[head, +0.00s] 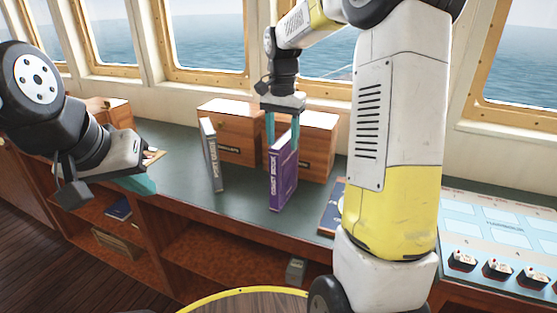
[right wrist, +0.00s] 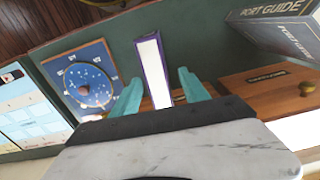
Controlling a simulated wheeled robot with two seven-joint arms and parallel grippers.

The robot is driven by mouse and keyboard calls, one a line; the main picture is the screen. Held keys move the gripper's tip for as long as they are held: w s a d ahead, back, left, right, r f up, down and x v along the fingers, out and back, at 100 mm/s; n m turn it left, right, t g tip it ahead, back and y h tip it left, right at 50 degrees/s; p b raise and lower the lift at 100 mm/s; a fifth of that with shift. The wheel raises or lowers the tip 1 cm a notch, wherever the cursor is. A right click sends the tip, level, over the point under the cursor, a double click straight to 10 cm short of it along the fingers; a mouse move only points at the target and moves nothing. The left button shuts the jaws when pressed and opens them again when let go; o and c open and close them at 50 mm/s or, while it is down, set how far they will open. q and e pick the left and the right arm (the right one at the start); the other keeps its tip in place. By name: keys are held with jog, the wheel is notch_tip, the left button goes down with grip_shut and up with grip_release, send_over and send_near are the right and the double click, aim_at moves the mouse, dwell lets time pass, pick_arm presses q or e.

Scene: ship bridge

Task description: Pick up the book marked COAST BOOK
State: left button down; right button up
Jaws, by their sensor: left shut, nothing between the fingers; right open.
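The purple book marked COAST BOOK (head: 284,182) stands upright on the green counter top, its spine toward me. My right gripper (head: 282,138) is over it from above, open, with teal fingertips at the book's top edge. In the right wrist view the book's white page edge (right wrist: 153,68) lies between the two open fingers (right wrist: 160,82), with a gap on each side. My left gripper (head: 142,184) is shut and empty at the left, near the counter's front edge, well apart from the book.
A grey book marked PORT GUIDE (head: 211,155) stands left of the purple book. Wooden boxes (head: 232,132) stand behind. A blue chart-like panel (right wrist: 82,80) lies to the right, partly behind my right arm in the head view. A control console (head: 500,232) is further right.

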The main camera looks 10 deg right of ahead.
aim_at(284, 160)
jog(key=shift+w+f, duration=0.1)
jog(key=shift+f, duration=0.1)
jog(key=f, duration=0.5)
jog(key=d+f, duration=0.1)
jog(key=f, duration=0.1)
jog(key=shift+w+f, duration=0.2)
jog(key=shift+a, duration=0.1)
grip_shut()
jog(key=shift+r, duration=0.1)
dwell(0.9)
